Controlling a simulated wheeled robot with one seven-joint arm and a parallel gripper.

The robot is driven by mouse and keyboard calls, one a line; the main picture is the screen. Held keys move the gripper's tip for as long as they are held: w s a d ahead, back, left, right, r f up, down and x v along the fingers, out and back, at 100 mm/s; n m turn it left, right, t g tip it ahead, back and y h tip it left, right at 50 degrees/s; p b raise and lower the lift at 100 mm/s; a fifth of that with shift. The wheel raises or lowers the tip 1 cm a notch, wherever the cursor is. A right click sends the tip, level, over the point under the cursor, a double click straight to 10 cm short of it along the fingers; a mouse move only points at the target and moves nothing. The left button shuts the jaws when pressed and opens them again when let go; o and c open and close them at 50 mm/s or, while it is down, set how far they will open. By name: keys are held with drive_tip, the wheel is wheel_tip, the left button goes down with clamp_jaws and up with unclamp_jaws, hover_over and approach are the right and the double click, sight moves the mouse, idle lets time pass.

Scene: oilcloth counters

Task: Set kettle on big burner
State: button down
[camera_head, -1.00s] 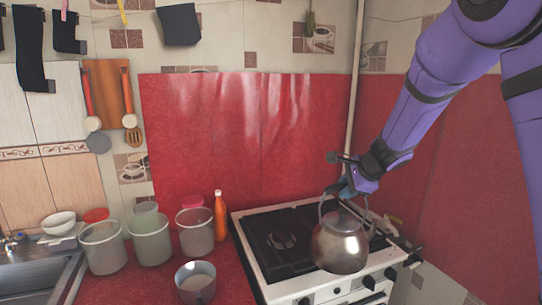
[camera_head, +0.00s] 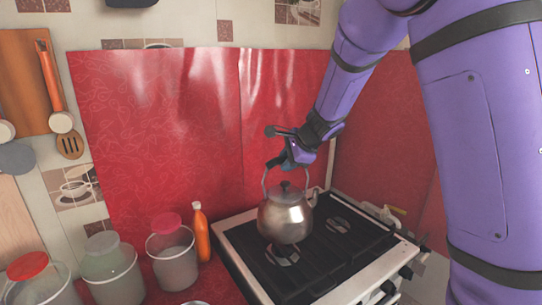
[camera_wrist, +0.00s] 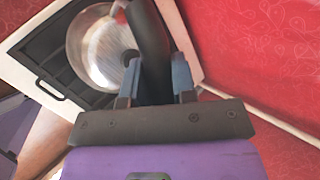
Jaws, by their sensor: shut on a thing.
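The kettle (camera_head: 285,214) is a shiny metal pot with a dark lid knob and a tall loop handle. My gripper (camera_head: 287,161) is shut on the kettle's handle from above. The kettle is upright over the left part of the black stove top (camera_head: 330,261). A burner (camera_head: 283,257) shows just below and in front of the kettle's base; I cannot tell whether the base touches the grate. Another burner (camera_head: 338,225) is bare at the back right. In the wrist view, the kettle (camera_wrist: 95,50) lies beyond the dark handle between my fingers (camera_wrist: 152,80).
A red wall covering (camera_head: 160,130) rises close behind. Stove knobs (camera_head: 406,271) line the front edge.

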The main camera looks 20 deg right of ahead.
sight(287, 182)
drive_tip(key=shift+w+a, duration=0.15)
drive_tip(key=shift+w, duration=0.1)
drive_tip(key=shift+f, duration=3.8)
drive_tip(key=c, duration=0.8)
unclamp_jaws()
drive_tip(key=shift+c, duration=0.2)
drive_tip(key=shift+f, duration=0.1)
drive_tip(key=v, duration=1.1)
